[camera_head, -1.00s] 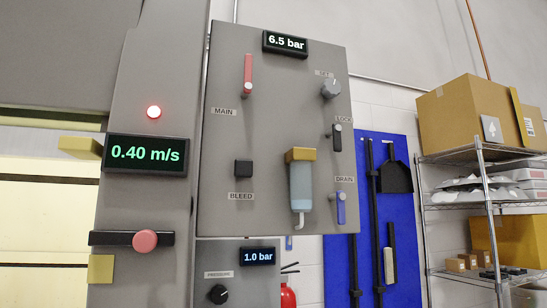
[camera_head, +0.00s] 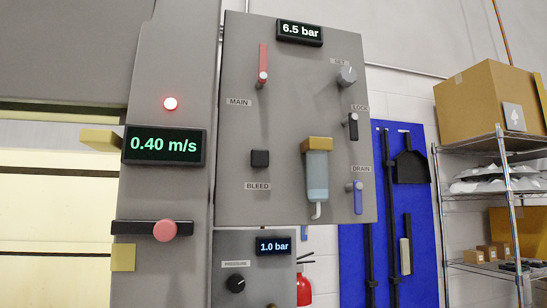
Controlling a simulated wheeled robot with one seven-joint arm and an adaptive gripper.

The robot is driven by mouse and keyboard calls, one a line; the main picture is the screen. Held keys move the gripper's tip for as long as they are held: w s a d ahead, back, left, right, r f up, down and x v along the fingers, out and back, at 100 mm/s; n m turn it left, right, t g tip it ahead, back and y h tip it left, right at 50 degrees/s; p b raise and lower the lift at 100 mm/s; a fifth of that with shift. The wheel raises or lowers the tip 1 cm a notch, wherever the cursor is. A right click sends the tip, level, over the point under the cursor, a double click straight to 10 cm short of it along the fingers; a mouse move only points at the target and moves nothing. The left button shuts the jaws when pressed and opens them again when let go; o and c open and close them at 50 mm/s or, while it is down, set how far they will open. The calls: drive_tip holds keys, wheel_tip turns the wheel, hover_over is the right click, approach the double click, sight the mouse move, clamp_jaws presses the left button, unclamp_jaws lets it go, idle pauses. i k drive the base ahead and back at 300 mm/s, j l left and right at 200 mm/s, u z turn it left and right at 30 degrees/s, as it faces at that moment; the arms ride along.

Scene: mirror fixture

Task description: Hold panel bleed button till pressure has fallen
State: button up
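A grey panel (camera_head: 290,110) hangs upright in the middle of the head view. Its black square BLEED button (camera_head: 260,158) sits at the lower left, above the BLEED label (camera_head: 257,186). The display (camera_head: 300,33) at the panel's top reads 6.5 bar. A red MAIN lever (camera_head: 263,62) points up. A grey SET knob (camera_head: 346,76), a black LOCK lever (camera_head: 353,126) and a blue DRAIN lever (camera_head: 358,196) are on the right side. A filter bowl (camera_head: 317,178) with a yellow top is low in the middle. My gripper is not in view.
A grey column at left carries a 0.40 m/s display (camera_head: 163,146), a lit red lamp (camera_head: 170,104) and a red round knob (camera_head: 164,231). A lower box shows 1.0 bar (camera_head: 273,246). A blue tool board (camera_head: 375,215) and wire shelves (camera_head: 490,205) stand at right.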

sight(259, 158)
drive_tip(key=j+z, duration=0.1)
drive_tip(key=z, duration=0.4)
drive_tip(key=j+z, duration=0.2)
drive_tip(key=j, duration=0.15)
drive_tip(key=k+j+z, duration=0.25)
drive_tip(key=j+z, duration=0.2)
drive_tip(key=j, duration=0.25)
drive_tip(key=k+j, duration=0.15)
drive_tip(key=j, duration=0.15)
drive_tip(key=k+j, duration=0.15)
drive_tip(key=j, duration=0.2)
drive_tip(key=k+j+z, duration=0.1)
drive_tip(key=j, duration=0.2)
drive_tip(key=k, duration=0.05)
